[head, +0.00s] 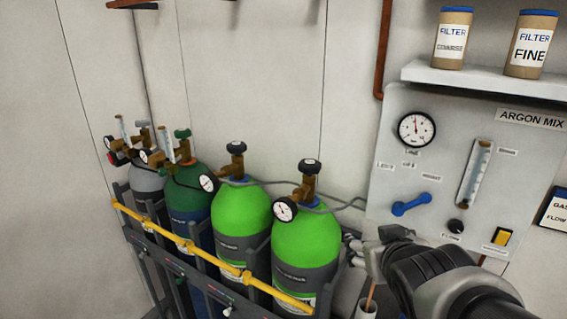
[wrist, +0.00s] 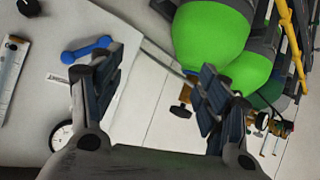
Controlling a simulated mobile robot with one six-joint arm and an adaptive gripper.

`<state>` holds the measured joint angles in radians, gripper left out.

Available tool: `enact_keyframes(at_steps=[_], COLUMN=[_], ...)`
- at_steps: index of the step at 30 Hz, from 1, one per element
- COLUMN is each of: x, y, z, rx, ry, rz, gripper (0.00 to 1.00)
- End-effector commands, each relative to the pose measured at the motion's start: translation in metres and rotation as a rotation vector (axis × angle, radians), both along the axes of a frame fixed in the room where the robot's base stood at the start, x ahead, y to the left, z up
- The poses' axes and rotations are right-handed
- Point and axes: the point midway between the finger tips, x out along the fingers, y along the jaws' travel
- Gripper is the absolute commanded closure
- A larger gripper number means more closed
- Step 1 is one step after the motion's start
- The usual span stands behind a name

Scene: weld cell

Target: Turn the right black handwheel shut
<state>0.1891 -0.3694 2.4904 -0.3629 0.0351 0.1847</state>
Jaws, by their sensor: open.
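The right black handwheel (head: 310,166) sits on top of a brass valve on the rightmost bright green cylinder (head: 305,240). A round gauge (head: 285,209) hangs on this valve's left side. The left black handwheel (head: 236,147) tops the neighbouring green cylinder (head: 240,215). My gripper (head: 362,254) is right of the right cylinder and below its handwheel, apart from it. In the wrist view my gripper (wrist: 157,78) has its fingers spread, with nothing between them. There the green cylinder (wrist: 205,38) appears inverted, and its brass valve (wrist: 183,98) is partly hidden by a finger.
A yellow rail (head: 185,245) runs before the cylinders. A dark green cylinder (head: 187,190) and a grey cylinder (head: 146,178) stand left. The argon panel (head: 440,105), with a blue lever (head: 411,204), is at right. A grey hose (head: 345,204) links valves to panel. Wall space above the valves is clear.

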Motion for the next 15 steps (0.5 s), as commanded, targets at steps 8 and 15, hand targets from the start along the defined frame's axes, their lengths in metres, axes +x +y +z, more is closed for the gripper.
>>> enact_keyframes(at_steps=[8, 15], x=[0.084, 0.103], y=[0.001, 0.023], z=[0.021, 0.031], rx=[0.031, 0.163], ry=[-0.318, -0.519], rz=[0.194, 0.386], gripper=[0.31, 0.31])
